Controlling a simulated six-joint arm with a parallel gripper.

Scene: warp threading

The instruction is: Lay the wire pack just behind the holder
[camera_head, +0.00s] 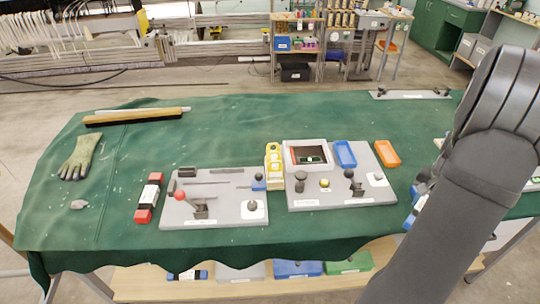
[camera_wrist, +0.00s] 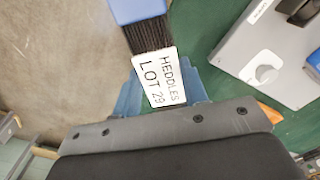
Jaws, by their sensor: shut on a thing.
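The wire pack (camera_wrist: 153,50) has a blue end, dark bristle-like wires and a white label reading "HEDDLES LOT 29". My gripper (camera_wrist: 160,98) is shut on it, with blue fingers around the labelled part. In the head view the blue-and-white pack (camera_head: 413,213) shows partly beside my dark arm, near the right end of the green table; my fingers are mostly hidden there. I cannot tell for certain which thing is the holder: a yellow rack (camera_head: 273,169) stands between two grey boards, and a long grey plate with two dark posts (camera_head: 410,94) lies at the back right.
Two grey boards (camera_head: 228,213) (camera_head: 310,198) with knobs and clamps fill the front middle. An orange tray (camera_head: 386,154) lies right of them. A red-ended pack (camera_head: 148,198), a glove (camera_head: 80,157) and a brush (camera_head: 136,117) are at left. The back middle is clear.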

